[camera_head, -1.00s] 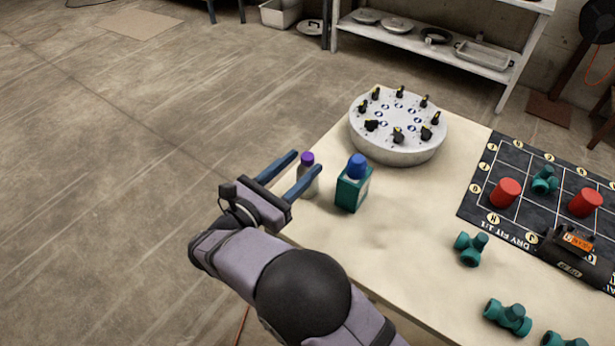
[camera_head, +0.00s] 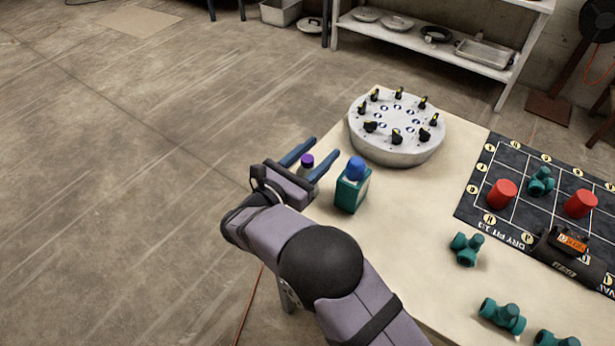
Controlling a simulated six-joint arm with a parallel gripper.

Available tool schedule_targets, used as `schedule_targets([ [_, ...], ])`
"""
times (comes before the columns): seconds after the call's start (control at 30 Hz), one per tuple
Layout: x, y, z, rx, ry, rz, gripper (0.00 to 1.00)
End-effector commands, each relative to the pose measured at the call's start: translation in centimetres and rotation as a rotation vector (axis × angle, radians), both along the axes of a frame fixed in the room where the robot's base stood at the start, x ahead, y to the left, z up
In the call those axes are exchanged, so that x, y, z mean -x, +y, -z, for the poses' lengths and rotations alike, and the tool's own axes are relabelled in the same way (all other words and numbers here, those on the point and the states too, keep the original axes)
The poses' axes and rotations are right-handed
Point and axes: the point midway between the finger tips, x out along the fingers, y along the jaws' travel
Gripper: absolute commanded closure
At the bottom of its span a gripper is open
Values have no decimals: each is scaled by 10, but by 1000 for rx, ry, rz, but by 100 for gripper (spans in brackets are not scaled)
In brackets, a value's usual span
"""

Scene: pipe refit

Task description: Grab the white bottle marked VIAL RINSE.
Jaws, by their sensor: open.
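A small pale bottle with a purple cap (camera_head: 307,160) stands upright near the left edge of the table. Its label cannot be read, and its lower body is mostly hidden behind my gripper. My gripper (camera_head: 328,142) is open, with its two blue fingers on either side of the bottle. The fingertips reach past the cap in the picture. Whether either finger touches the bottle I cannot tell.
A teal container with a blue cap (camera_head: 352,186) stands close to the right finger. A round grey carousel (camera_head: 390,148) with black-topped pieces is behind it. A black grid mat (camera_head: 515,205) with red and teal parts and several loose teal fittings (camera_head: 467,249) lie right.

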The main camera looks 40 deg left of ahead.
Motion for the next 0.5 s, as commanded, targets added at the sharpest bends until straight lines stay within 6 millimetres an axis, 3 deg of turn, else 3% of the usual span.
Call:
schedule_targets([
  [0.13, 0, 0, 0, 0, 0, 0, 56],
  [0.33, 0, 0, 0, 0, 0, 0, 100],
  [0.5, 0, 0, -1, -1, -1, 0, 100],
])
